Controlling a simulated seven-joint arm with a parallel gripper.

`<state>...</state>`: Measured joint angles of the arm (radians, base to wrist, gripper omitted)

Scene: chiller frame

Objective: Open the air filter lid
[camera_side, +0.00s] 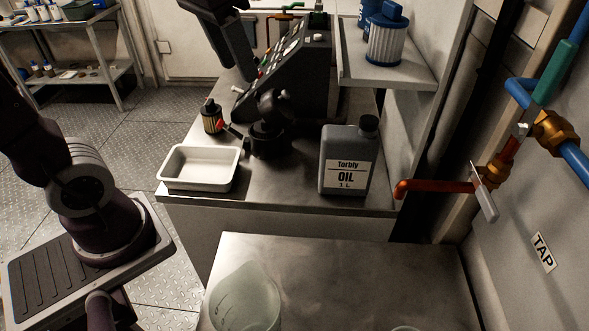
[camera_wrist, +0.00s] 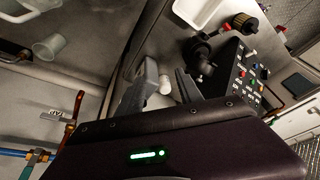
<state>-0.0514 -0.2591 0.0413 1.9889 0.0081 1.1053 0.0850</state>
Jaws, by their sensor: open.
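A black rounded housing (camera_side: 266,138) stands on the metal counter, in front of the control panel. Its dark upper part (camera_side: 275,104) looks like the lid, but I cannot tell whether it is shut. The housing also shows in the wrist view (camera_wrist: 201,52), above the gripper. My gripper (camera_wrist: 160,82) is open in the wrist view, with its two fingers apart. The fingers appear apart from the housing. I cannot make out the gripper clearly in the side view.
A white tray (camera_side: 199,167) and a small dark canister (camera_side: 212,117) are left of the housing. A grey oil bottle (camera_side: 346,160) stands right. A blue-topped filter (camera_side: 385,40) sits on a shelf. The sloped control panel (camera_side: 300,70) rises behind. Red tap piping (camera_side: 435,187) juts in.

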